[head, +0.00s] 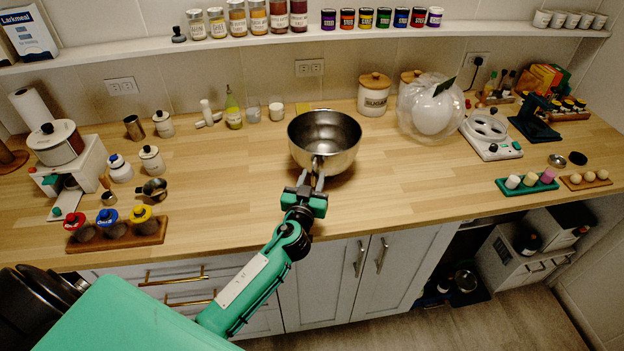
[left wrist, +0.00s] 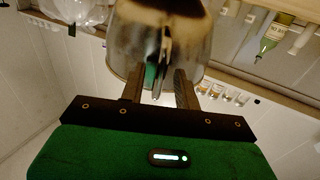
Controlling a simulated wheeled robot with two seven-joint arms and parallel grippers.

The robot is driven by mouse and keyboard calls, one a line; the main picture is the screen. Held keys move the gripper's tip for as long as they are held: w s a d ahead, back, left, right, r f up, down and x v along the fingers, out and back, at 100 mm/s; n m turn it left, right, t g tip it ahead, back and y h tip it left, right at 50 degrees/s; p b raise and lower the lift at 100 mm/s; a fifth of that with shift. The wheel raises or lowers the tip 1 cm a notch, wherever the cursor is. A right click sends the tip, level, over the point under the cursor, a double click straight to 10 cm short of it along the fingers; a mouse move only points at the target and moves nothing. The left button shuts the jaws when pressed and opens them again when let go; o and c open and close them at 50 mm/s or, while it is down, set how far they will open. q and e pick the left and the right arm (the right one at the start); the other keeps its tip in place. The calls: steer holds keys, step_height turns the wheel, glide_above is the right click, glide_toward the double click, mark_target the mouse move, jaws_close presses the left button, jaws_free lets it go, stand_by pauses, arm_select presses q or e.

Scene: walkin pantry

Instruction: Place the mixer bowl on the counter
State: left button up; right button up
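The mixer bowl (head: 324,130) is a shiny steel bowl, upright at the middle of the wooden counter (head: 230,190). It looks to rest on the counter, though its underside is hidden. My left gripper (head: 317,174) reaches it from the front, with fingers at its near side. In the left wrist view, the bowl (left wrist: 185,40) fills the top middle. The fingers of my left gripper (left wrist: 160,88) stand apart there, on either side of a narrow handle-like part of the bowl, with gaps showing. My right gripper is not in view.
A sugar canister (head: 373,97) and a clear-wrapped rounded item (head: 432,108) stand right of the bowl. A white scale-like appliance (head: 490,134) is farther right. Jars, a grinder and a rack of colored-lid jars (head: 117,232) are at left. Bare counter lies on both sides of the bowl.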

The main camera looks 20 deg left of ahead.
arm_select(q)
steer(key=shift+s+d+f, duration=0.1)
steer(key=shift+s+f, duration=0.05)
steer(key=shift+s, duration=0.4)
steer(key=s+d+b, duration=0.2)
steer(key=s+b, duration=0.2)
steer(key=s, duration=0.6)
steer(key=shift+s, duration=0.35)
